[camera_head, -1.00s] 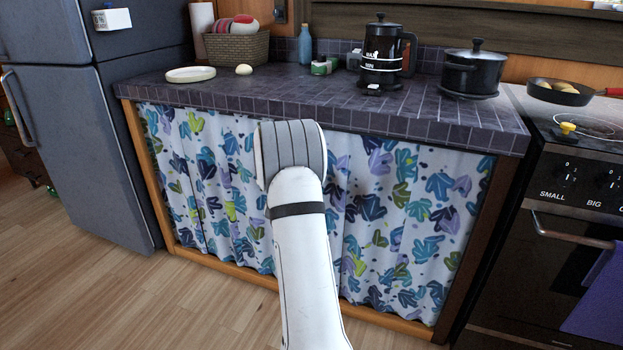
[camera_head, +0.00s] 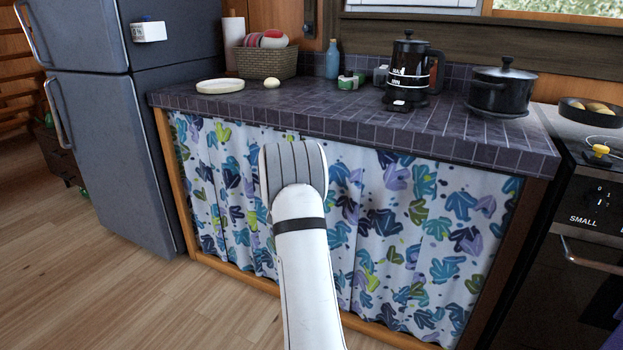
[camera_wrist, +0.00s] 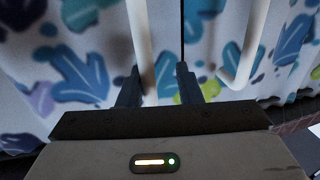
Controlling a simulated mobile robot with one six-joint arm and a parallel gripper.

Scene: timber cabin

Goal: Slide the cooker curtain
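The cooker curtain (camera_head: 430,220) is white with blue, purple and green leaf shapes and hangs closed below the tiled counter. It fills the wrist view (camera_wrist: 75,75), where a dark vertical gap runs near the middle. Two white bars, apparently curtain handles, stand in front of the cloth: a left bar (camera_wrist: 140,40) and a right bar (camera_wrist: 246,45). My gripper (camera_wrist: 158,85) has its two dark fingers apart. The left bar's lower end lies between them in the picture, nearer the left finger; contact cannot be told. My arm hides the gripper in the head view.
The tiled counter (camera_head: 330,118) juts above the curtain and carries a kettle (camera_head: 408,75), a pot (camera_head: 502,90), a basket (camera_head: 265,63) and a plate (camera_head: 220,86). A fridge (camera_head: 112,150) stands left, an oven (camera_head: 590,250) right. The wooden floor (camera_head: 150,300) at left is clear.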

